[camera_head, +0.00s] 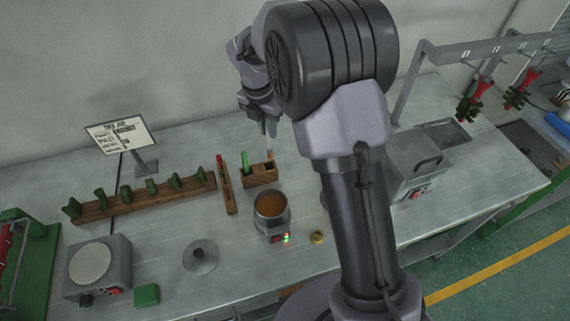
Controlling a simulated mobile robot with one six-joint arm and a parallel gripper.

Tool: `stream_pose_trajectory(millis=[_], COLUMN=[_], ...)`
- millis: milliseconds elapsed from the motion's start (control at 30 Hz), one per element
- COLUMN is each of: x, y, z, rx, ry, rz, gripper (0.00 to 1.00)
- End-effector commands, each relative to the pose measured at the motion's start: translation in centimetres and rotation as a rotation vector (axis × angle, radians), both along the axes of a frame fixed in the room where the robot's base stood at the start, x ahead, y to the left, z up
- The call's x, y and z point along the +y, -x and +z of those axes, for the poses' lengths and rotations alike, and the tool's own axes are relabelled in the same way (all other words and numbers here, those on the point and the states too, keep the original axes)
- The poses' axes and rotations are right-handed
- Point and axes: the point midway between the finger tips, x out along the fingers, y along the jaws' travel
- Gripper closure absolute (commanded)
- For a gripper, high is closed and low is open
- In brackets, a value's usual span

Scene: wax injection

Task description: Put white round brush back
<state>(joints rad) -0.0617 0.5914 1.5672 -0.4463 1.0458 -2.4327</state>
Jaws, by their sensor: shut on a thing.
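My gripper (268,129) is above the small wooden holder, pointing down, with its fingers close together. It is shut on a thin pale thing, which I take to be the white round brush (269,152). The brush hangs upright at the right part of the wooden holder (261,180). I cannot tell whether its lower end is inside a compartment or just above it. A green-handled tool (245,162) stands in the left part of the same holder.
A pot of brown wax (270,206) stands in front of the holder. A wooden rack with green pieces (145,200) and a narrow wooden rack with a red-handled tool (226,187) are to the left. A metal box (417,165) stands right of my arm.

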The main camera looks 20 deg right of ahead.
Motion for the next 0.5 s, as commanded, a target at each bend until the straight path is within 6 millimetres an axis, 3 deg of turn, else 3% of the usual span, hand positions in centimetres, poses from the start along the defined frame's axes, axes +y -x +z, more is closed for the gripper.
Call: stream_pose_trajectory(millis=[100, 400, 500], x=[0.0, 0.0, 0.1], y=[0.1, 0.1, 0.1], z=[-3.1, -9.3, -9.4], rx=[0.003, 0.002, 0.001], ry=[0.0, -0.001, -0.002], rz=[0.001, -0.001, -0.003], gripper=[1.0, 1.0, 1.0])
